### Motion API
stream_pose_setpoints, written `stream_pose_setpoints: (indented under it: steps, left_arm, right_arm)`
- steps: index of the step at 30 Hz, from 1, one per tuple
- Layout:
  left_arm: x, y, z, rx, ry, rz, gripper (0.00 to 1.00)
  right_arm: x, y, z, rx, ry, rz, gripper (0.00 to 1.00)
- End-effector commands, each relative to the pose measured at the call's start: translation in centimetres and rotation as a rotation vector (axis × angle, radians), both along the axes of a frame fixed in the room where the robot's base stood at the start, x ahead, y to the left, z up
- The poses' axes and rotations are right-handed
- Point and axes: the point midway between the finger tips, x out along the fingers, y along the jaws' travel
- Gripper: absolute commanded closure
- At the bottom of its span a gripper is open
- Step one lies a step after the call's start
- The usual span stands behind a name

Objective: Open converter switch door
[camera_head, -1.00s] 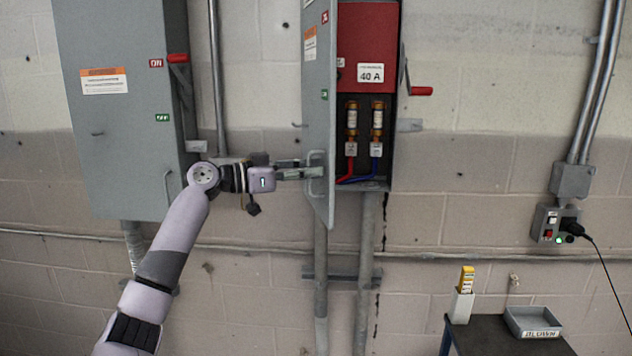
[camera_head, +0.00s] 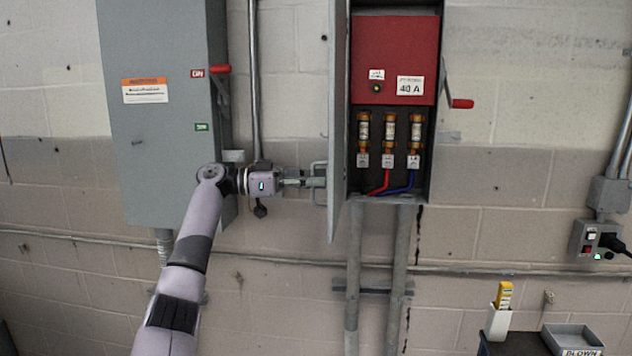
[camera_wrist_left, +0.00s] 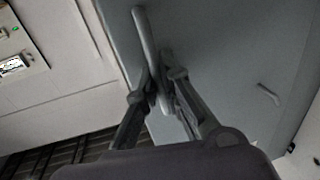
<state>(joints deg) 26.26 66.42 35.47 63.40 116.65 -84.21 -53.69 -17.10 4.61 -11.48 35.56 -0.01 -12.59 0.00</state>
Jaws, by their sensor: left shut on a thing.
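The converter switch box stands open on the wall, with a red panel (camera_head: 394,60) marked 40 A and several fuses (camera_head: 389,135) showing inside. Its grey door (camera_head: 338,110) is swung out to the left and seen nearly edge-on. My left gripper (camera_head: 316,182) is at the door's lower left, shut on the door handle (camera_head: 319,168). In the left wrist view the fingers (camera_wrist_left: 160,95) close around the handle bar (camera_wrist_left: 146,45), with the grey door face behind it. My right gripper is not in view.
A larger grey cabinet (camera_head: 160,130) with a red lever (camera_head: 217,69) is on the left, close to my left arm. Another red lever (camera_head: 462,103) is on the switch box's right side.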

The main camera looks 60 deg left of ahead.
Motion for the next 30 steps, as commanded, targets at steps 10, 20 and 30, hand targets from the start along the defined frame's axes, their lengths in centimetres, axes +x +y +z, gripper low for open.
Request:
stream_pose_setpoints:
  steps: [10, 20, 30]
  left_arm:
    - [0.08, -0.11, -0.50, 0.000, 0.013, -0.005, 0.88]
    - [0.04, -0.05, -0.21, 0.001, 0.005, -0.001, 0.72]
    - [-0.91, 0.65, -0.08, 0.001, 0.003, 0.001, 0.72]
  right_arm:
    - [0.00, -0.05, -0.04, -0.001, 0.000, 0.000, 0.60]
    - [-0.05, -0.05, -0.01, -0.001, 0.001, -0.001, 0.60]
    - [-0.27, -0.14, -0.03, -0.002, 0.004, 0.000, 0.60]
